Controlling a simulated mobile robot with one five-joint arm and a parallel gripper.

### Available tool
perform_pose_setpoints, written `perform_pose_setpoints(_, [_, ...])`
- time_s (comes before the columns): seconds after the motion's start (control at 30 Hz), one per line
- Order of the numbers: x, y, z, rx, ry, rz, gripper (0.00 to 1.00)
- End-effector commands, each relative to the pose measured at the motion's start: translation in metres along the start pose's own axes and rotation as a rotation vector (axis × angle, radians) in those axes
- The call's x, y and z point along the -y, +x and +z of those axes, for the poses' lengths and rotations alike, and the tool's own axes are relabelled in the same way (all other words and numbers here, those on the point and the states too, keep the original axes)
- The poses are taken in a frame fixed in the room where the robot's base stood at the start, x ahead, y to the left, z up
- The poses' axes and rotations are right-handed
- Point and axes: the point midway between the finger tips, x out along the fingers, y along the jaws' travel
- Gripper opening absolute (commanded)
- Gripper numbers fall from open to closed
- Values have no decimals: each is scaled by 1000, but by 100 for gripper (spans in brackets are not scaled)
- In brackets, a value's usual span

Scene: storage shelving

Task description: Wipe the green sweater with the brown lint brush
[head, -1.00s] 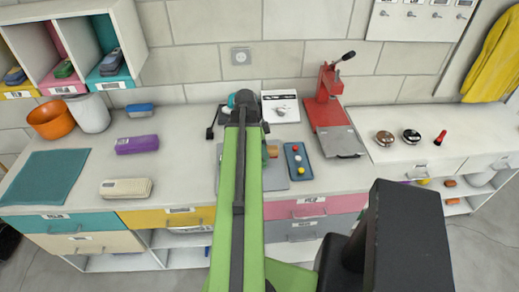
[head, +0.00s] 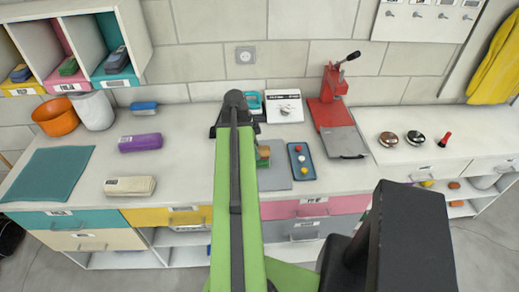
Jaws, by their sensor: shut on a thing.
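My green arm stretches over the counter, and my gripper (head: 235,128) is mostly hidden behind it, with only dark parts showing at its far end. A small brown block (head: 264,151), seemingly the lint brush, peeks out to the right of the arm. The brush is partly hidden, and so is its contact with the jaws. A green patch (head: 262,163) shows just below it, on or over a grey board (head: 275,182); it looks like part of the green sweater. I cannot tell whether brush and patch touch. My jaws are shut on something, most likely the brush.
A white box (head: 283,105) and a teal item (head: 249,102) are behind. Purple (head: 140,142) and beige (head: 130,187) bundles lie left. The counter between is clear.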

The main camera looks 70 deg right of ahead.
Motion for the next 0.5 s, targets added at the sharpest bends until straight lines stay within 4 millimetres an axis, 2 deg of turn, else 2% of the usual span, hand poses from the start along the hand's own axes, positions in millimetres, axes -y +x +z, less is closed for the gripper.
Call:
perform_pose_setpoints(0.17, [0,-3,18,1,-2,0,4])
perform_pose_setpoints(0.5, [0,-7,30,5,-3,-1,4])
